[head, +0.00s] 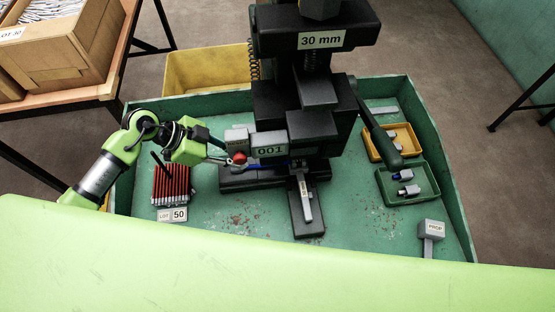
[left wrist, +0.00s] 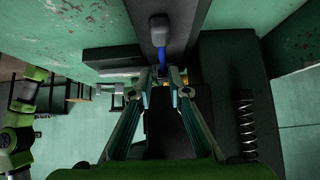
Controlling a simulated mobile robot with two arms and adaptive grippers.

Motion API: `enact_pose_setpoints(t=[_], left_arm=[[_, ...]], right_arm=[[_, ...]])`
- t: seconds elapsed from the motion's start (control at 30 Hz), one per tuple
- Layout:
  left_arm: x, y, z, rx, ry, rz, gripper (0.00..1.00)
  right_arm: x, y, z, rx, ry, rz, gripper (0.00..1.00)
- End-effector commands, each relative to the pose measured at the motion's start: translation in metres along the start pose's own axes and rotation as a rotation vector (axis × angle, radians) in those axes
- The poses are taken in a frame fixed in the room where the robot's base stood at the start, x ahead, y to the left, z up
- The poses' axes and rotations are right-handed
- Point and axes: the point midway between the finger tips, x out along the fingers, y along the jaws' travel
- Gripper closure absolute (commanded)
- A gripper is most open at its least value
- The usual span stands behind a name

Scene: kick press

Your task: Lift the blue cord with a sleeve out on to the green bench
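A blue cord (head: 276,167) runs sideways low at the front of the dark press (head: 300,100). In the left wrist view the blue cord (left wrist: 161,55) ends in a grey sleeve (left wrist: 158,30) over the press's dark bed. My left gripper (head: 236,161) comes in from the left, at the cord's left end by a red knob (head: 239,157). In the left wrist view its fingertips (left wrist: 161,77) stand on either side of the cord, apart with a narrow gap. The cord's far end between the fingers is hard to see. My right gripper is out of view.
The green bench (head: 250,215) has raised walls. A rack of red-and-black rods (head: 172,185) stands left. A green tray (head: 385,192) with sleeved blue cords and a yellow tray (head: 377,152) stand right, near a black lever (head: 378,130). A grey PROP block (head: 431,228) stands front right.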

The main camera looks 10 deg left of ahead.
Motion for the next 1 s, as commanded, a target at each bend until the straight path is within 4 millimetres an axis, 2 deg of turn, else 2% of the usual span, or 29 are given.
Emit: enact_pose_setpoints(t=[0.1, 0.27, 0.6, 0.87, 0.93, 1.0], left_arm=[[0.015, -0.001, -0.001, -0.001, 0.003, -0.001, 0.83], [0.025, -0.001, -0.001, 0.000, 0.002, -0.002, 0.83], [0.070, -0.003, 0.002, 0.000, 0.001, -0.001, 0.83], [0.074, -0.003, 0.003, 0.001, 0.000, -0.002, 0.83], [0.073, -0.003, 0.003, 0.001, 0.000, -0.002, 0.96], [0.073, -0.003, 0.003, 0.001, 0.000, -0.002, 1.00]], right_arm=[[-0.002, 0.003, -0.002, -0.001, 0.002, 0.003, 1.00], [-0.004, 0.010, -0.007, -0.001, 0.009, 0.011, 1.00], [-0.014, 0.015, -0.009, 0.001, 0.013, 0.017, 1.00], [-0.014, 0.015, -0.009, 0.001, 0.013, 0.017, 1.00], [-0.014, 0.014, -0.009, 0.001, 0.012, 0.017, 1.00], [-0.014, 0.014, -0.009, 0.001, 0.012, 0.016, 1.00]])
